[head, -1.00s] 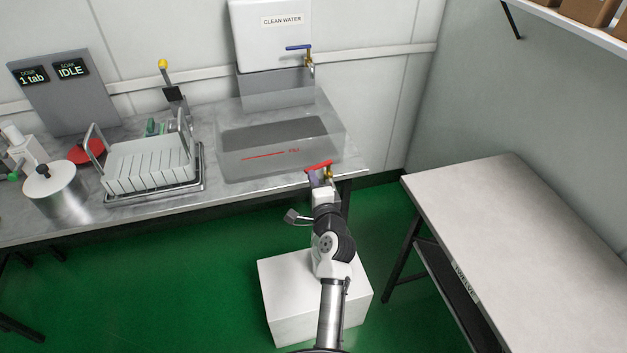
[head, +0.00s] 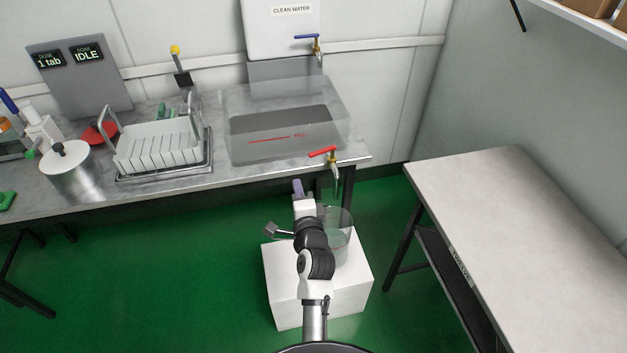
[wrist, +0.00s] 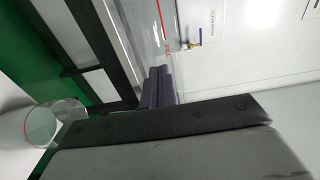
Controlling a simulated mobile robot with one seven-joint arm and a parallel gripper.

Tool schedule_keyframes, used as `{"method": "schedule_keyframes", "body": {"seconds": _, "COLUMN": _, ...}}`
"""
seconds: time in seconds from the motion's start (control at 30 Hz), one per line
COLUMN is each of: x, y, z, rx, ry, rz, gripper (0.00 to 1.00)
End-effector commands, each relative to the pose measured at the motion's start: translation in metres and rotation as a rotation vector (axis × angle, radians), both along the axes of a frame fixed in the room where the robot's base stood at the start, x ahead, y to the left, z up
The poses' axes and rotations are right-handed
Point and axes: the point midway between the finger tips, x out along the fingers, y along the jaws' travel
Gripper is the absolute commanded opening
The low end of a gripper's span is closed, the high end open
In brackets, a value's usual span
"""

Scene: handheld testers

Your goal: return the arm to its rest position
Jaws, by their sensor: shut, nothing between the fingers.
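My gripper (head: 298,188) is in front of the steel bench, left of the red-handled drain tap (head: 323,152), above the white block on the floor. Its purple-grey fingers (wrist: 158,88) are together in the wrist view, with nothing between them. The arm below it is bent and stands over the white block (head: 287,285). The gripper is apart from the tap and the bench edge.
A clear bucket (head: 341,240) stands on the block, close to my arm's right side. A clear basin (head: 240,140), a dish rack (head: 160,150) and a steel pot (head: 75,173) are on the bench. A table (head: 500,220) stands right. Green floor is free at left.

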Motion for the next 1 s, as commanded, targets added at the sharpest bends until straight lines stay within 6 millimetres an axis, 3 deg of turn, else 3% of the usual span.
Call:
{"method": "schedule_keyframes", "body": {"seconds": 0.2, "x": -0.011, "y": 0.01, "z": 0.0, "rx": 0.0, "ry": -0.001, "rz": 0.0, "gripper": 0.0}}
{"method": "schedule_keyframes", "body": {"seconds": 0.77, "x": -0.011, "y": 0.011, "z": 0.001, "rx": 0.0, "ry": -0.002, "rz": 0.0, "gripper": 0.0}}
{"method": "schedule_keyframes", "body": {"seconds": 0.87, "x": -0.008, "y": 0.027, "z": 0.025, "rx": -0.044, "ry": -0.073, "rz": 0.022, "gripper": 0.0}}
{"method": "schedule_keyframes", "body": {"seconds": 0.97, "x": -0.009, "y": 0.058, "z": 0.072, "rx": -0.124, "ry": -0.215, "rz": 0.058, "gripper": 0.0}}
{"method": "schedule_keyframes", "body": {"seconds": 1.0, "x": -0.012, "y": 0.074, "z": 0.097, "rx": -0.163, "ry": -0.29, "rz": 0.071, "gripper": 0.0}}
